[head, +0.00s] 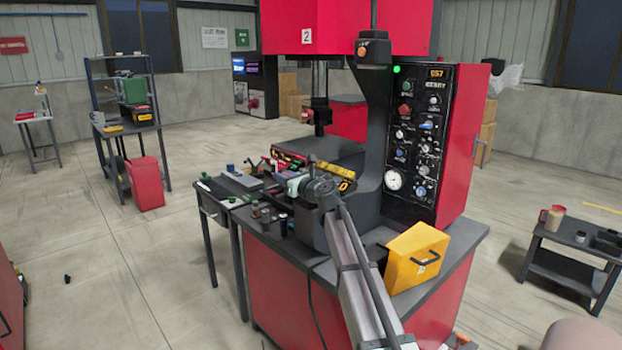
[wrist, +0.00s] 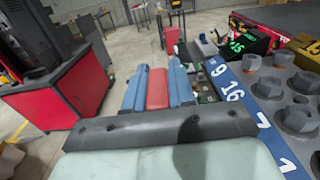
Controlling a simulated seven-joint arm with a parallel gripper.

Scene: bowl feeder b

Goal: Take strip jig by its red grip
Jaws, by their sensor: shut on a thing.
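My gripper (wrist: 157,90) shows in the wrist view as two blue-grey fingers. They are shut on a red block between them, the red grip (wrist: 157,88) of the strip jig. The rest of the jig is hidden or cannot be made out beyond the fingers. In the head view my gripper (head: 296,184) is small, at the end of my arm over the press bench. The jig cannot be told apart there.
A blue numbered strip (wrist: 236,92) with grey hex-headed pieces (wrist: 300,118) lies close on the right in the wrist view. A black box with green digits (wrist: 244,42) stands behind it. In the head view, the press column (head: 372,130) and a yellow box (head: 415,258) stand near my arm.

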